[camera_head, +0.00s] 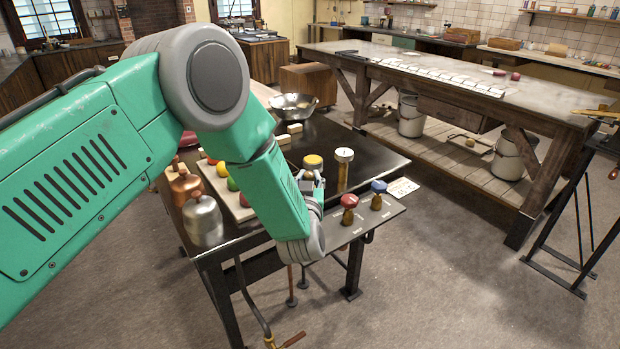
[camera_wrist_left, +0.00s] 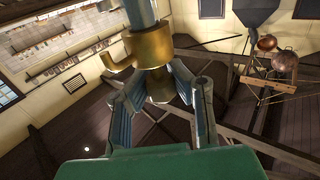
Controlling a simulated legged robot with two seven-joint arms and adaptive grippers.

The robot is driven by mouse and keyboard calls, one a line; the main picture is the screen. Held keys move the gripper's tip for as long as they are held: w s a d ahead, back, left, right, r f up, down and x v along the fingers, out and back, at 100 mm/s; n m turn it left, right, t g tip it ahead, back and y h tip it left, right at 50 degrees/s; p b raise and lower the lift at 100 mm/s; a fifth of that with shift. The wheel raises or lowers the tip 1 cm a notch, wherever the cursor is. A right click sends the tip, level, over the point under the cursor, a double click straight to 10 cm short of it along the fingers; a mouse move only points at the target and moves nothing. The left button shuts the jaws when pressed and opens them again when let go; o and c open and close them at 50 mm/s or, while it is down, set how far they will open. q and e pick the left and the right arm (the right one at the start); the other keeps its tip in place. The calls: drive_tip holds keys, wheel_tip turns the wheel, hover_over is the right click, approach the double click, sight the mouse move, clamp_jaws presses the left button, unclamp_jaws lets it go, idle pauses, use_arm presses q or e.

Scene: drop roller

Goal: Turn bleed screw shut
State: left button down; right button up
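My left gripper (camera_head: 312,188) reaches over the near edge of the dark table, close to a yellow-topped brass piece (camera_head: 313,162). In the left wrist view, the fingers of my left gripper (camera_wrist_left: 162,92) stand on both sides of the lower part of a brass fitting (camera_wrist_left: 152,47). This fitting has a short hooked spout and sits on a blue-grey pipe (camera_wrist_left: 140,13). The fingertips are very close to the brass, but I cannot tell whether they press on it. No part is clearly recognizable as the bleed screw. My right gripper is out of view.
A red knob (camera_head: 349,201) and a blue knob (camera_head: 379,187) stand on a panel at the table's right edge. A white-topped brass cylinder (camera_head: 343,157) stands behind them. A metal bottle (camera_head: 203,220) and a bowl (camera_head: 293,106) are also on the dark table (camera_head: 378,150).

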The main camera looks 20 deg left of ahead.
use_arm(q)
drive_tip(key=shift+m+h+b, duration=0.35)
drive_tip(key=shift+m+h, duration=0.35)
drive_tip(key=shift+h, duration=0.4)
drive_tip(key=c, duration=1.3)
unclamp_jaws()
drive_tip(key=shift+c, duration=0.2)
drive_tip(key=shift+d, duration=0.1)
drive_tip(key=shift+s, duration=0.2)
drive_tip(key=s+d, duration=0.1)
drive_tip(key=s, duration=1)
drive_tip(key=shift+s+d, duration=0.15)
drive_tip(key=shift+s, duration=0.15)
